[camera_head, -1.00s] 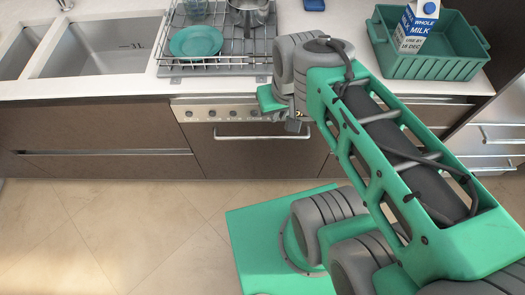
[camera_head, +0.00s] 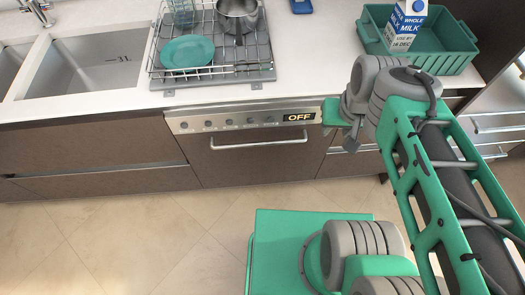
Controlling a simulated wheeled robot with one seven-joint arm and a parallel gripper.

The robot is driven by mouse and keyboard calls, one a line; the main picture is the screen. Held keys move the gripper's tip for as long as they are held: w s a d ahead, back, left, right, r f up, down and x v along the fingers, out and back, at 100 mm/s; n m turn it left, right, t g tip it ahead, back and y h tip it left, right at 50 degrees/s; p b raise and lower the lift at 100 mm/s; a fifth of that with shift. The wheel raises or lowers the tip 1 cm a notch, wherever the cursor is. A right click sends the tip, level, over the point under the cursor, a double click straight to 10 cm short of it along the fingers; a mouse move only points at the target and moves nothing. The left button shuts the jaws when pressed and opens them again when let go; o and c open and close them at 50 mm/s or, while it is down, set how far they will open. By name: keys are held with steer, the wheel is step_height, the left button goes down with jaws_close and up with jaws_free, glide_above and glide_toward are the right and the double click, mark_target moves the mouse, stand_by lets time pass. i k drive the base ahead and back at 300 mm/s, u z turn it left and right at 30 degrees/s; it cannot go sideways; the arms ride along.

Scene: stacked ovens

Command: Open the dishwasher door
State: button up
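The dishwasher (camera_head: 245,165) is a brown front panel under the counter, and its door stands shut and upright. A silver control strip with several knobs and an "OFF" display (camera_head: 299,117) runs along its top. A horizontal silver bar handle (camera_head: 260,143) sits just below the strip. The end of my arm, with my gripper (camera_head: 350,142), is to the right of the handle, near the dishwasher's right edge and apart from the handle in the picture.
A dish rack (camera_head: 212,70) with a teal plate (camera_head: 187,51) and a metal pot (camera_head: 238,16) stands on the counter above. A sink (camera_head: 90,65) is at left. A green crate (camera_head: 449,55) with a milk carton (camera_head: 406,24) is at right. The floor (camera_head: 150,235) in front is clear at left.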

mark_target(242, 153)
steer(key=k, duration=0.9)
steer(key=u, duration=1.45)
steer(key=i, duration=0.5)
